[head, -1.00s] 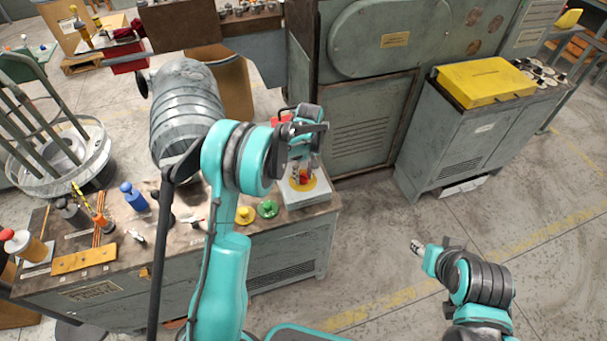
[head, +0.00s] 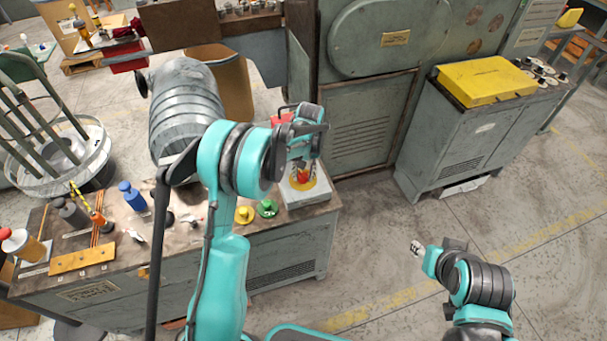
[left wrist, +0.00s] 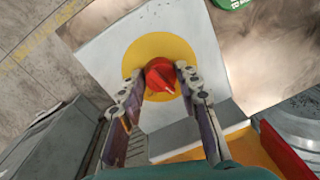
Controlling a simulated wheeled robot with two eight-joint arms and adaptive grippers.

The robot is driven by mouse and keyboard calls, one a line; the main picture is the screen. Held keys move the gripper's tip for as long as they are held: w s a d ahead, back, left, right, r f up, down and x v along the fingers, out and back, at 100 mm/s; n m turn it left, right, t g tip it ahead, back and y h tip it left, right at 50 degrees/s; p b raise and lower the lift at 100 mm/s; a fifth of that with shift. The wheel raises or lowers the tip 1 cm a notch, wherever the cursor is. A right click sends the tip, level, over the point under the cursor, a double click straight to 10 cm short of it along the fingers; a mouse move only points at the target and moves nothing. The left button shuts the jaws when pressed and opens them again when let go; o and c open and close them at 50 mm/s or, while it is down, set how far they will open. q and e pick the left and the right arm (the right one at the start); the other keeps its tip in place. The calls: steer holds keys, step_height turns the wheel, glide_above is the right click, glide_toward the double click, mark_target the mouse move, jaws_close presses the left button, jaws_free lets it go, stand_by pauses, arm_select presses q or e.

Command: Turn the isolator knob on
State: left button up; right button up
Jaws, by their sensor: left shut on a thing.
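The isolator is a pale box (head: 318,197) at the right end of the workbench, with a yellow disc and a red knob (head: 303,174) on it. In the left wrist view the red knob (left wrist: 160,76) sits on the yellow disc (left wrist: 152,50), with a white mark pointing to the lower right. My left gripper (head: 303,168) is over the box. In the left wrist view its fingers (left wrist: 162,80) are on either side of the knob, shut on it. My right gripper (head: 418,248) is over the floor at the right, away from the bench; its jaw opening is too small to tell.
A green button (head: 267,208) and a yellow button (head: 244,215) lie left of the box. A blue bottle (head: 133,196) and tools stand further left. A grey cabinet with a yellow box (head: 485,80) stands at the right. The floor between is clear.

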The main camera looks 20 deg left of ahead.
mark_target(304, 176)
arm_select(q)
steer(key=m, duration=0.6)
steer(key=shift+s+m+b, duration=0.1)
steer(key=shift+m+b, duration=0.2)
steer(key=shift+b, duration=0.1)
steer(key=m, duration=0.5)
steer(key=shift+m+t, duration=0.4)
steer(key=o, duration=1.2)
steer(key=shift+c, duration=0.2)
step_height(304, 176, up, 12)
steer(key=shift+s+d, duration=0.25)
steer(key=shift+s, duration=0.05)
